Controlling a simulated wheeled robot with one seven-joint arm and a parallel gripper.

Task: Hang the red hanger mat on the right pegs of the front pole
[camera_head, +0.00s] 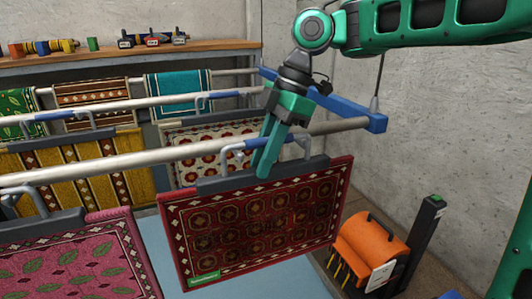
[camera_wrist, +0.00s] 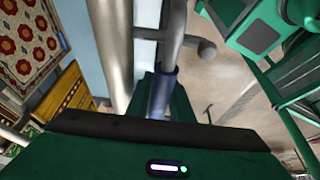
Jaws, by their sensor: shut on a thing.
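The red hanger mat (camera_head: 255,225), dark red with a patterned border, hangs nearly upright below the right part of the front pole (camera_head: 110,164). Its dark hanger bar (camera_head: 228,182) runs along its top edge, with grey hooks rising to the pole. My gripper (camera_head: 264,166) points down at the hanger and is shut on it, near a blue sleeve (camera_head: 236,147). In the wrist view, the blue sleeve (camera_wrist: 162,93) lies between my fingers, beside the grey pole (camera_wrist: 112,45). I cannot tell whether the hooks rest on the pegs.
A pink leaf-patterned mat (camera_head: 75,260) hangs at left on the front pole. More rugs hang on poles behind. A blue beam (camera_head: 340,108) joins the pole ends at right, near the concrete wall. An orange machine (camera_head: 372,250) stands on the floor at right.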

